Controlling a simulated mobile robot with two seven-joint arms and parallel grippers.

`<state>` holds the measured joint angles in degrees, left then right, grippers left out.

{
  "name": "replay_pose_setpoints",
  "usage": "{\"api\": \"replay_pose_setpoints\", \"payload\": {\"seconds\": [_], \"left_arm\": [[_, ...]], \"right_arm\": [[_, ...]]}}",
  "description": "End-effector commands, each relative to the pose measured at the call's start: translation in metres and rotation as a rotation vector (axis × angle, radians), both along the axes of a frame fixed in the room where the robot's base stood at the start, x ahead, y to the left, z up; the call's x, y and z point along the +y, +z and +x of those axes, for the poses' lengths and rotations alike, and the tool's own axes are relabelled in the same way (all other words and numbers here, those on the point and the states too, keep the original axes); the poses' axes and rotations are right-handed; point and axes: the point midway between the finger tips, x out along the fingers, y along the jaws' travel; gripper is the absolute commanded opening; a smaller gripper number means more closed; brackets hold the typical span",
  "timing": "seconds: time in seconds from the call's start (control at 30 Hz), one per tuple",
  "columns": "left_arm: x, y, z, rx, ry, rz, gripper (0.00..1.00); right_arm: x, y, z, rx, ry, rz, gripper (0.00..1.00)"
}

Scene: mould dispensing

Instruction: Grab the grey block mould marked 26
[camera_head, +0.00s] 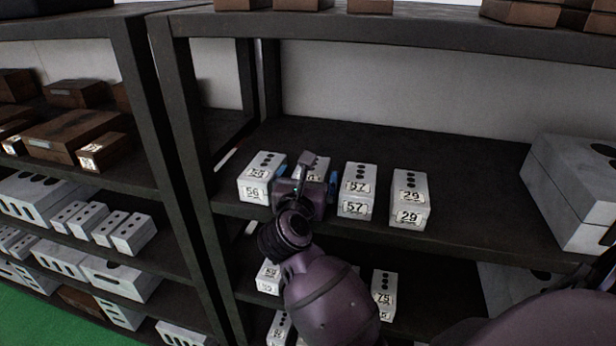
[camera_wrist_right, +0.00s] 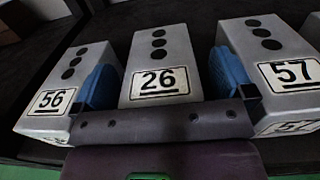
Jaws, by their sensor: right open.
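The grey block mould marked 26 (camera_wrist_right: 160,82) stands on the shelf between the blocks marked 56 and 57, with round dark holes along its top. My right gripper (camera_wrist_right: 165,84) is open, with one blue finger on each side of this block; I cannot tell whether they touch it. In the head view my right gripper (camera_head: 305,188) covers most of the block, and its number is hidden there. My left gripper is not in view.
Block 56 (camera_head: 254,190) stands close on the left. Block 57 (camera_head: 356,190) and block 29 (camera_head: 409,198) stand to the right. A large grey block (camera_head: 575,195) lies at far right. The upper shelf board (camera_head: 400,35) runs above; more moulds sit below.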

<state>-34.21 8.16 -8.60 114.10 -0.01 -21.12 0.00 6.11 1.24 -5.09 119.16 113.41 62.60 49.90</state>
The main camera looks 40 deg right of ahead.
Motion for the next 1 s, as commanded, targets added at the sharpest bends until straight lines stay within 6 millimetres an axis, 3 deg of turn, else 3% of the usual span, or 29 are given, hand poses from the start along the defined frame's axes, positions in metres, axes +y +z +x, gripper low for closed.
{"api": "replay_pose_setpoints", "payload": {"seconds": [0.1,0.6,0.87,1.0], "left_arm": [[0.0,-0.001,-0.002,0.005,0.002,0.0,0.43],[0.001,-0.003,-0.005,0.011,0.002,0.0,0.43],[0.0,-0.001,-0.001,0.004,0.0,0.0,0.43],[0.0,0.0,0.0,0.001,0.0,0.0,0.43]], "right_arm": [[0.0,0.0,0.0,0.0,0.0,0.0,0.97],[0.0,0.0,0.0,-0.001,0.0,0.001,0.2],[0.0,0.003,0.0,-0.005,0.001,-0.001,0.2],[0.001,0.014,0.0,-0.009,0.001,0.001,0.2]]}}
